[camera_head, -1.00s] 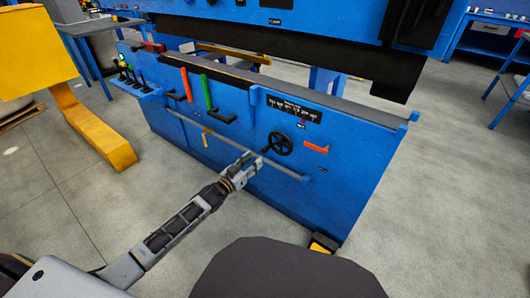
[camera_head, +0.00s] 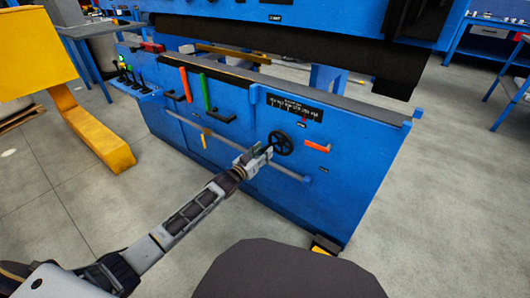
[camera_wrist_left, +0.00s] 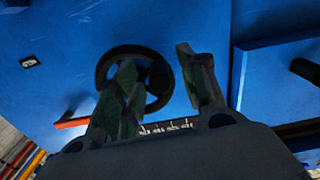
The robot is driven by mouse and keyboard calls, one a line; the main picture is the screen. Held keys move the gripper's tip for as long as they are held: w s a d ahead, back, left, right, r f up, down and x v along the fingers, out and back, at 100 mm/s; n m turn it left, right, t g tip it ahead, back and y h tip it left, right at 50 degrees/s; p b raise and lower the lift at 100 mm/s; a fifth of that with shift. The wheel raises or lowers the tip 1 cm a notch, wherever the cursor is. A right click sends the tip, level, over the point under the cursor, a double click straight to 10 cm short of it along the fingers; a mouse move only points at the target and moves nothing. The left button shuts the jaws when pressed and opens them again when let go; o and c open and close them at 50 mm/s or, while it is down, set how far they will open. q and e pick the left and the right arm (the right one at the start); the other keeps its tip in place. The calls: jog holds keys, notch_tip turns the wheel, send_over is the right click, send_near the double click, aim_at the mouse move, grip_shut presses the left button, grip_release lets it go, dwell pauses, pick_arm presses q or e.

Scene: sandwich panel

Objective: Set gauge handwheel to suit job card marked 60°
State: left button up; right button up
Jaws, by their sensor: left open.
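The black gauge handwheel (camera_head: 281,143) is on the front of the blue machine. Above it is a black gauge scale (camera_head: 295,107) with white marks and a red pointer (camera_head: 303,118); the figures are too small to read. My left gripper (camera_head: 262,150) is just left of the wheel. In the left wrist view, the open fingers (camera_wrist_left: 160,85) partly overlap the handwheel (camera_wrist_left: 118,54), one finger across it and the other beside its rim. Whether they touch it cannot be told. No job card marked 60° can be made out. My right gripper is not in view.
An orange handle (camera_head: 317,147) sticks out right of the wheel. A grey rail (camera_head: 270,165) runs along the panel below. Red and green upright levers (camera_head: 205,92) stand to the left.

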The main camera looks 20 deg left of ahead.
pick_arm(q)
jog(key=shift+x, duration=0.8)
grip_shut()
